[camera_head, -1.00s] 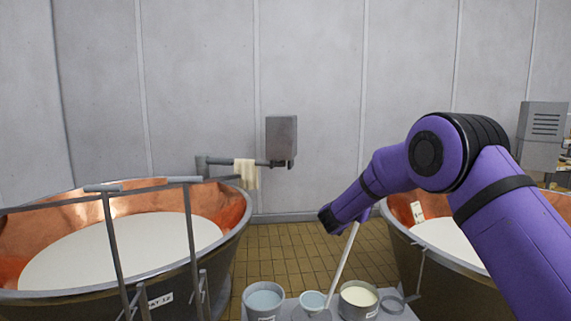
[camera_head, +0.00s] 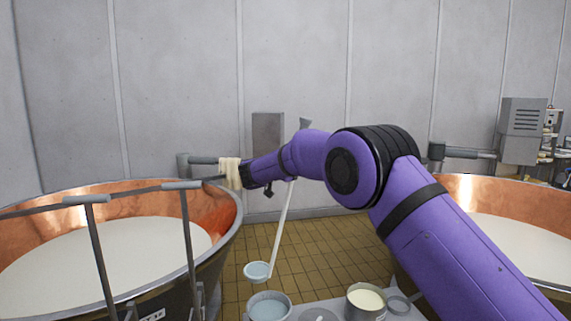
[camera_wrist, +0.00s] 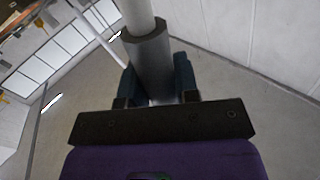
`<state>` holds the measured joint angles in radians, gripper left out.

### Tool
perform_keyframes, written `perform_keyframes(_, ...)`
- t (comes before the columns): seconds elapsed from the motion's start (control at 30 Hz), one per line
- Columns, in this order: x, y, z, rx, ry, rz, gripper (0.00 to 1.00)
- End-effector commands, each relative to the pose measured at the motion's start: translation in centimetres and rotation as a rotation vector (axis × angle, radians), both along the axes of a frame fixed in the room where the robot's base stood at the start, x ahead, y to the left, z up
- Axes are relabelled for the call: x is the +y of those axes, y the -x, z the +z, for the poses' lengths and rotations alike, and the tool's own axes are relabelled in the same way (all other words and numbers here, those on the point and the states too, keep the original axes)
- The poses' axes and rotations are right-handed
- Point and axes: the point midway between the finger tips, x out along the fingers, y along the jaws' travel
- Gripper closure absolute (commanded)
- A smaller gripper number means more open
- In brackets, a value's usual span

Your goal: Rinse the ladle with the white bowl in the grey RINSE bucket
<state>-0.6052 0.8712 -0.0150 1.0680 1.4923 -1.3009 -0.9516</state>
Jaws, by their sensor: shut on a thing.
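The ladle has a long pale handle (camera_head: 283,225) and a bowl (camera_head: 257,271) with a pale bluish inside. It hangs tilted from my gripper, bowl at the lower left. The bowl is just above and behind the rim of a grey bucket (camera_head: 268,309) holding pale bluish liquid, seemingly clear of it; any label there is unreadable now. My gripper (camera_wrist: 157,85) is shut on the ladle's grey grip (camera_wrist: 150,58) in the wrist view. In the head view my arm hides the jaws. I cannot tell whether the bowl holds liquid.
A copper vat (camera_head: 218,207) stands left, another (camera_head: 510,192) right. A cloth (camera_head: 230,173) hangs on a bar near my wrist.

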Motion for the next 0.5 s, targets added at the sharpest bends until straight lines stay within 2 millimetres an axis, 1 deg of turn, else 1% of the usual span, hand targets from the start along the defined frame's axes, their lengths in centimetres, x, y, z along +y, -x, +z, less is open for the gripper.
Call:
perform_keyframes(0.17, -0.5, 0.4, -0.3, -0.009, -0.007, -0.001, 0.99)
perform_keyframes(0.5, -2.8, 2.3, -2.8, -0.046, -0.054, 0.0, 0.99)
